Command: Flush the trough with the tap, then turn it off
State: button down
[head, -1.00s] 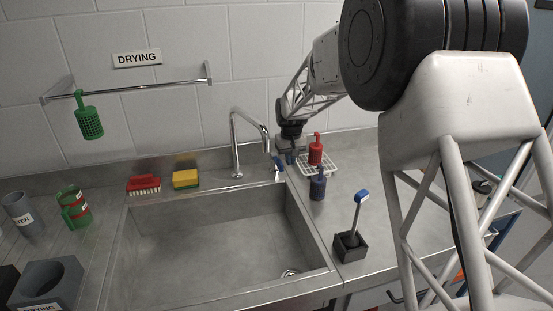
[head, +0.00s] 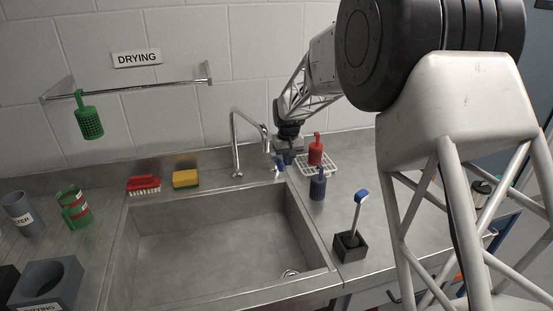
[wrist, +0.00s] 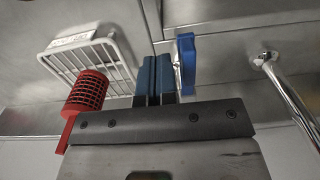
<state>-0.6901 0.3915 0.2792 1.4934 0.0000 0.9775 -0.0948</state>
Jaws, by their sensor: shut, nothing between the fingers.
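The chrome tap (head: 235,145) stands behind the steel trough (head: 160,215); its spout arches over the trough's back right. I cannot make out any running water. The tap's blue lever (head: 279,165) is at the trough's back right corner, partly hidden by my gripper (head: 287,160). In the wrist view, the blue lever (wrist: 187,62) is just right of my gripper's shut, empty blue fingers (wrist: 153,75). Whether they touch it I cannot tell. The tap's chrome pipe (wrist: 290,100) shows further right.
A white wire rack (head: 322,168), a red strainer (head: 315,150) and a blue one (head: 317,184) stand close right of the gripper. A brush in a dark holder (head: 350,245) is nearer. A red brush (head: 144,183) and sponge (head: 186,179) lie behind the trough.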

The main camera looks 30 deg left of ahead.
jog(key=shift+s+a, duration=1.3)
jog(key=shift+a, duration=0.05)
dwell(0.4)
jog(key=shift+r, duration=0.1)
jog(key=shift+w+d+r, duration=0.15)
jog(key=shift+d+r, duration=0.05)
jog(key=shift+r, duration=0.9)
jog(key=shift+w+d+r, duration=0.15)
jog(key=shift+r, duration=0.9)
jog(key=shift+a, duration=0.15)
jog(key=s+a, duration=0.3)
jog(key=a, duration=0.2)
jog(key=shift+a, duration=0.35)
jog(key=shift+f, duration=0.15)
